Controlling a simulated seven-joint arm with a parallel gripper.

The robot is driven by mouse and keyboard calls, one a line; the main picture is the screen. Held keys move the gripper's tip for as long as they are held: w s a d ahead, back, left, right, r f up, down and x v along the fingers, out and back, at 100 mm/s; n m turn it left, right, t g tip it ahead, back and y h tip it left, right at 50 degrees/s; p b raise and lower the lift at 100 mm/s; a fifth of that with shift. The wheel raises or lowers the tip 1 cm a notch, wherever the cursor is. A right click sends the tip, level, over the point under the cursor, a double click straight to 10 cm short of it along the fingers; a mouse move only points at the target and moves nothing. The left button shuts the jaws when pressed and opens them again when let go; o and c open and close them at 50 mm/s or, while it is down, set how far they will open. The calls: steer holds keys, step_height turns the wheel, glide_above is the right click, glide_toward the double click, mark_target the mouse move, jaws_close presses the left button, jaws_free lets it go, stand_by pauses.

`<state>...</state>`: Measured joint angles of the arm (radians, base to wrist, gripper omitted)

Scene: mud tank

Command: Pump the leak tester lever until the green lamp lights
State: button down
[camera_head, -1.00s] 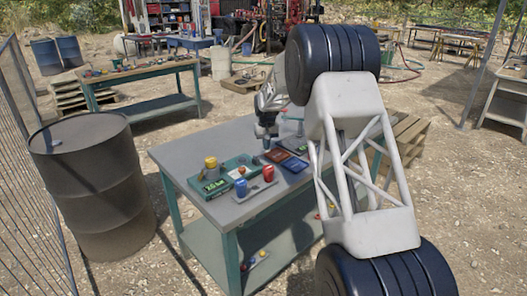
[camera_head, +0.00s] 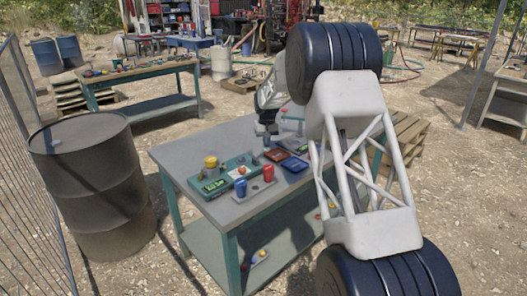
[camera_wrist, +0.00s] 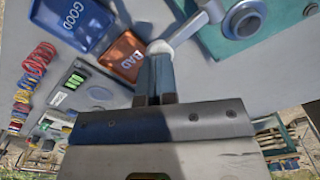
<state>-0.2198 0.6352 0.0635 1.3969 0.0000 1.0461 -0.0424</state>
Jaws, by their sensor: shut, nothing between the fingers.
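My gripper (camera_wrist: 155,62) is shut and empty in the wrist view. Its fingertips are right at the pale ball knob of the lever (camera_wrist: 186,31); I cannot tell whether they touch it. In the head view the leak tester (camera_head: 228,178) is a teal case with a yellow cap, on the bench. My gripper (camera_head: 268,146) is over the bench behind and right of it. I cannot make out whether a green lamp is lit.
An orange-red BAD tray (camera_wrist: 122,57) and a blue GOOD tray (camera_wrist: 72,22) lie close to the gripper. A plate with a blue (camera_head: 241,187) and a red (camera_head: 268,173) cylinder stands at the bench's front. A drum (camera_head: 95,175) stands left of the bench (camera_head: 185,158).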

steer(key=shift+f, duration=1.65)
steer(key=shift+r, duration=1.85)
